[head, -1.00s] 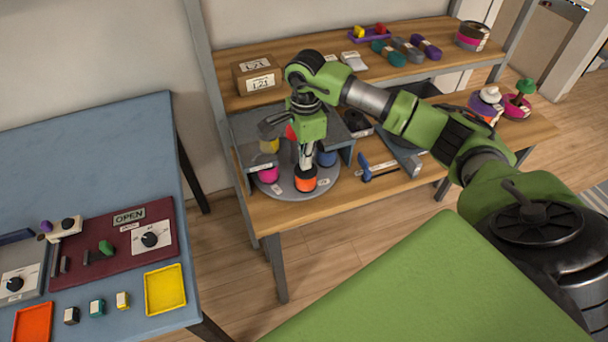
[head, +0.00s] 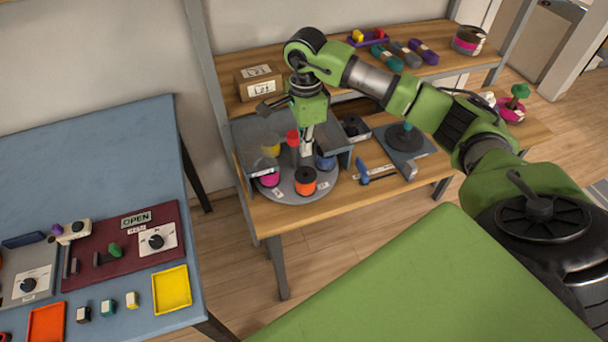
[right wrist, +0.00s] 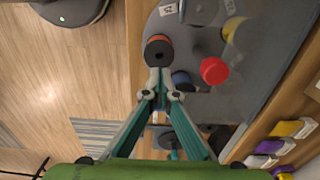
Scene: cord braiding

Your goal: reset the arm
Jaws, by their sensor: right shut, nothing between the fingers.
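My right gripper (head: 306,152) points down over the round grey turntable (head: 287,195) on the wooden bench. Its fingers (right wrist: 160,88) are closed together and empty, just behind the orange spool (head: 306,181) in the head view. In the right wrist view the fingertips appear close to the orange spool (right wrist: 158,52); I cannot tell whether they touch it. A magenta spool (head: 269,179), a yellow spool (head: 271,149), a blue spool (head: 325,162) and a red knob (head: 293,137) stand around it. My left gripper is not in view.
Grey housing walls (head: 250,132) flank the turntable. A blue-handled tool (head: 364,172) and a dark stand (head: 405,138) are to its right. The upper shelf holds a cardboard box (head: 259,83) and yarn bundles (head: 405,55). A blue table (head: 90,150) stands at left.

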